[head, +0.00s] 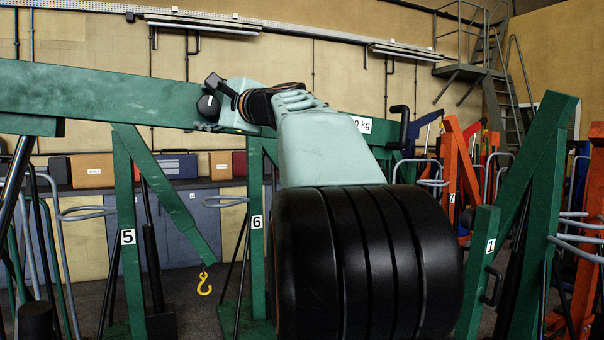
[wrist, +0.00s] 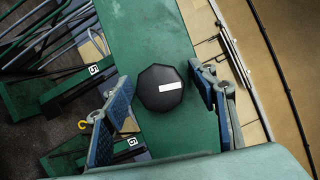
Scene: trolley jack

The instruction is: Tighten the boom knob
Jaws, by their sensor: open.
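The boom knob is a black, many-sided knob (wrist: 161,88) with a white mark on its face. It sits on the side of a green boom (wrist: 140,30). In the wrist view my gripper (wrist: 163,97) is open, with one blue-padded finger on each side of the knob and gaps between. In the head view the knob (head: 208,107) shows at the boom, just left of my gripper. The boom (head: 100,90) runs across the upper left there. My gripper's fingers are small and partly hidden in the head view.
Green crane posts marked 5 (head: 127,236) and 6 (head: 257,222) stand below the boom. A yellow hook (head: 204,284) hangs between them. Cases (head: 92,171) stand on cabinets at the back.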

